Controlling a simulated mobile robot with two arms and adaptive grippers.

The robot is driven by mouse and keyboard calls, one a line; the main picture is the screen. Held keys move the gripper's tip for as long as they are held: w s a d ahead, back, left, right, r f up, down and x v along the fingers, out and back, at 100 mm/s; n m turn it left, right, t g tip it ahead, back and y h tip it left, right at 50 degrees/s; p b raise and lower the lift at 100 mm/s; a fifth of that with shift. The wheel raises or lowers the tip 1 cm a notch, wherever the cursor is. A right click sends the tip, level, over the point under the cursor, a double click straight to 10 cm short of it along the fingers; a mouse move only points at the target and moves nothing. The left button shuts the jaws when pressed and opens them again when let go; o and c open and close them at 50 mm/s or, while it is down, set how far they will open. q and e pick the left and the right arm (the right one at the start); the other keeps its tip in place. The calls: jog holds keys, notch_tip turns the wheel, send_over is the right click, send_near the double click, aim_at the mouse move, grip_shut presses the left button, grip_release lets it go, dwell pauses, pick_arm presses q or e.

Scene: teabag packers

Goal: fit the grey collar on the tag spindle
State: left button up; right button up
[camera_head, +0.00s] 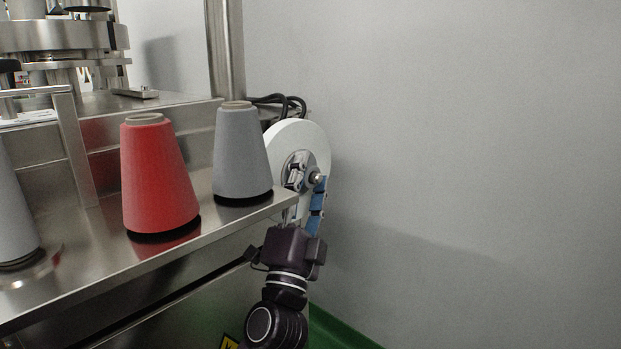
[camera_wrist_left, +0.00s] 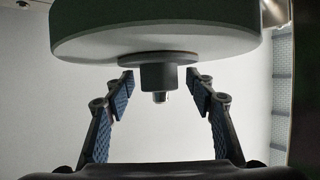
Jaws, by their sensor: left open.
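The white tag reel (camera_head: 316,142) stands on edge at the end of the steel machine, and it fills the top of the left wrist view (camera_wrist_left: 155,42). A grey collar (camera_wrist_left: 158,76) sits around the spindle, against the round flange at the reel's centre. My left gripper (camera_wrist_left: 162,84) is open, with a blue-padded finger on each side of the collar and a visible gap at both sides. In the head view my left gripper (camera_head: 306,190) is in front of the reel and partly hides the hub. My right gripper is not in view.
A grey thread cone (camera_head: 241,155) and a red thread cone (camera_head: 157,180) stand on the steel deck (camera_head: 95,250), left of my left gripper. Another grey cone (camera_head: 12,215) is cut off at the left edge. Black cables (camera_head: 285,101) loop behind the reel. Open room lies to the right, before the wall.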

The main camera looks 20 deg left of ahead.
aim_at(308, 184)
pick_arm(q)
jog(key=shift+s+f, duration=0.1)
jog(key=v, duration=0.6)
jog(key=shift+s+f, duration=0.3)
jog(key=shift+s, duration=0.15)
